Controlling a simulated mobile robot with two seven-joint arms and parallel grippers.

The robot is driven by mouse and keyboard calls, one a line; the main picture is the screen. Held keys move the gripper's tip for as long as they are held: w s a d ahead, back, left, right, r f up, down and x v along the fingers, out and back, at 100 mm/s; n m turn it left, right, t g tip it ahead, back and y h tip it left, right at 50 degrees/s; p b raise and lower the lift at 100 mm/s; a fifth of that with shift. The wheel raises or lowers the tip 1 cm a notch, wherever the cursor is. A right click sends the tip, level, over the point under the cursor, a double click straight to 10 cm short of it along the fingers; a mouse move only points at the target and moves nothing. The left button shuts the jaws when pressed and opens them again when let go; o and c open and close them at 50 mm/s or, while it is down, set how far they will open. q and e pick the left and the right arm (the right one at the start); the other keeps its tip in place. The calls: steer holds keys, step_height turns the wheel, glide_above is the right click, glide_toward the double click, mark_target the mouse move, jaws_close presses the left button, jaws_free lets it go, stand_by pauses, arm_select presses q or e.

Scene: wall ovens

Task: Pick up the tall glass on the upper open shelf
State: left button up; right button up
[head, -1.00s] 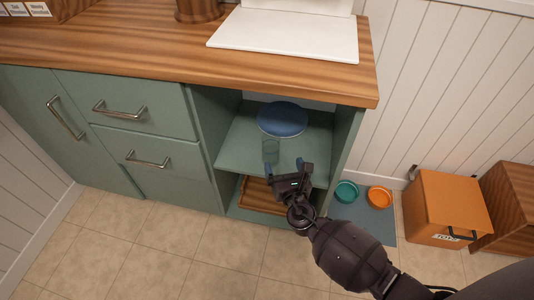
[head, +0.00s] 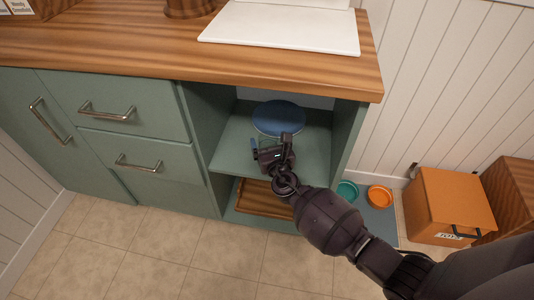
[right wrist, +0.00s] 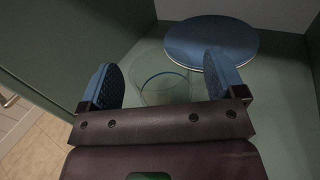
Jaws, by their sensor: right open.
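The tall glass (right wrist: 166,86) is clear and stands on the green upper open shelf (head: 232,140). In the right wrist view it shows between the two blue-padded fingers of my right gripper (right wrist: 165,75), with a gap to the fingers. In the head view the right gripper (head: 270,143) covers most or all of the glass. The right gripper is open and reaches in at the shelf's front. I cannot tell how deep the glass sits between the fingers. My left gripper is not in view.
A blue plate (head: 279,118) lies on the shelf behind the glass. The cabinet's side walls bound the opening, and the wooden countertop (head: 150,55) is above. A wooden tray (head: 262,198) sits on the lower shelf. An orange box (head: 450,205) and bowls (head: 380,195) stand right.

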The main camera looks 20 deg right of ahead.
steer(key=shift+w+d, duration=0.1)
steer(key=shift+w, duration=0.6)
steer(key=c, duration=1.2)
steer(key=shift+r, duration=0.1)
steer(key=shift+c, duration=1)
steer(key=shift+r, duration=0.1)
